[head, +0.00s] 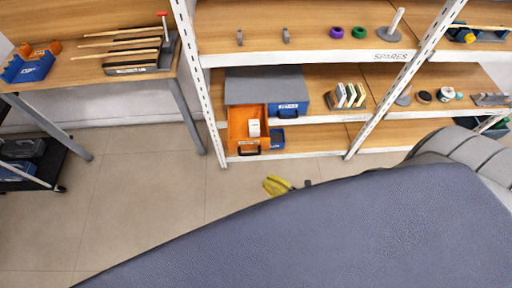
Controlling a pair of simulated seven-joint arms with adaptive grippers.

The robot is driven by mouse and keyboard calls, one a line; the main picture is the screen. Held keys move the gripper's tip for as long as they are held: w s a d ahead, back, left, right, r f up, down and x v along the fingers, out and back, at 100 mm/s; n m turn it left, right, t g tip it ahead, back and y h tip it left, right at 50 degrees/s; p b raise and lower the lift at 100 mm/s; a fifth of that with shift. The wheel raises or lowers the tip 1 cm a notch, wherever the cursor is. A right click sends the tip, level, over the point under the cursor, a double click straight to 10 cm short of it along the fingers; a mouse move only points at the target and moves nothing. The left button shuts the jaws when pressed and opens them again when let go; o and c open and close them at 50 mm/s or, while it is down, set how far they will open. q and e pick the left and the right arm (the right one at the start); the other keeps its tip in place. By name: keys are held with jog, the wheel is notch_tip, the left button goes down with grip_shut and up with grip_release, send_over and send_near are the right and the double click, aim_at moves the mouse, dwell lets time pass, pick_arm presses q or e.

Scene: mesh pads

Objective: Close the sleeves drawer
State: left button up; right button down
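A grey-topped drawer cabinet (262,85) stands on the middle shelf. Its orange drawer (236,128) is pulled out toward me, with a white object (254,127) inside and a dark handle at its front. The label is too small to read, so I cannot confirm it is the sleeves drawer. A blue drawer front (290,106) to its right looks shut. My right gripper (288,186) shows only as a small yellow and dark piece past the edge of my large blue-grey arm link, below and apart from the orange drawer. My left gripper is not in view.
White shelf posts (201,80) stand left and right of the cabinet. Another blue part (277,138) shows beside the orange drawer. Sample cards (350,95) stand to the right. A bench (90,65) is at the left. The floor before the shelf is clear.

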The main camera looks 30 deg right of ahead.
jog(key=w+d+x, duration=0.1)
jog(key=d+x, duration=0.1)
jog(key=x, duration=1)
jog(key=shift+w+d+f, duration=0.2)
jog(key=shift+w+f, duration=0.1)
